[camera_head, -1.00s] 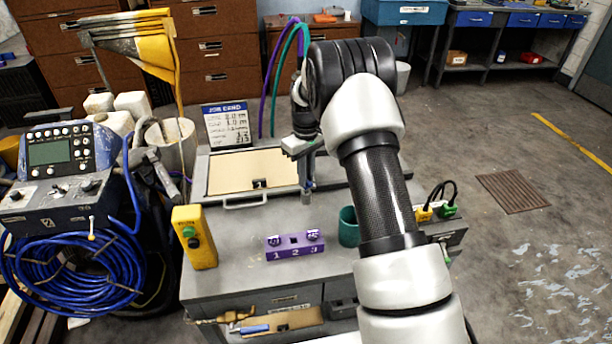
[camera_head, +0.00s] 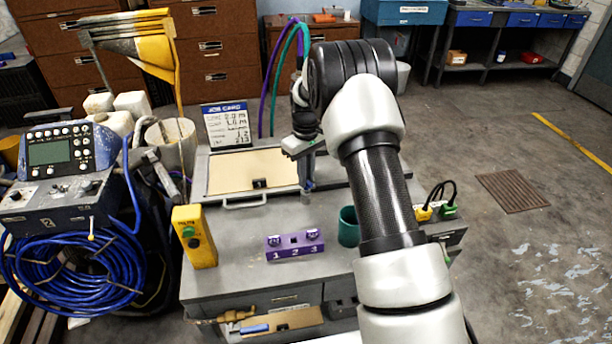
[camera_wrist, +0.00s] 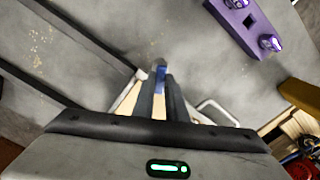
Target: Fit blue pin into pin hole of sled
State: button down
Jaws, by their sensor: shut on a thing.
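My gripper (camera_head: 307,184) points down over the grey bench, beside the right edge of a framed tan panel. In the wrist view my gripper (camera_wrist: 160,85) is shut on the blue pin (camera_wrist: 160,73), whose end shows between the fingertips. The framed panel (camera_head: 235,198) has a front handle and a small dark notch; it may be the sled, but I cannot tell for sure. No pin hole is clearly visible. I cannot tell whether the pin touches anything below it.
A purple block (camera_head: 295,253) marked 1 2 3 stands at the bench front, its middle square hole empty. A teal cup (camera_head: 348,228) is right of it, a yellow button box (camera_head: 194,237) left. A job card (camera_head: 226,124) stands behind the panel.

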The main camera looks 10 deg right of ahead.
jog(key=shift+r, duration=0.2)
dwell(1.6)
jog(key=shift+f, duration=0.25)
dwell(1.1)
jog(key=shift+f, duration=0.15)
jog(key=shift+s+f, duration=0.1)
dwell(1.0)
jog(key=shift+a+r, duration=0.1)
jog(key=shift+r, duration=0.25)
dwell(0.4)
jog(key=c, duration=1.4)
grip_release()
jog(key=shift+r, duration=0.1)
jog(key=shift+w, duration=0.2)
jog(key=shift+r+p, duration=2.1)
jog(key=shift+r, duration=1.45)
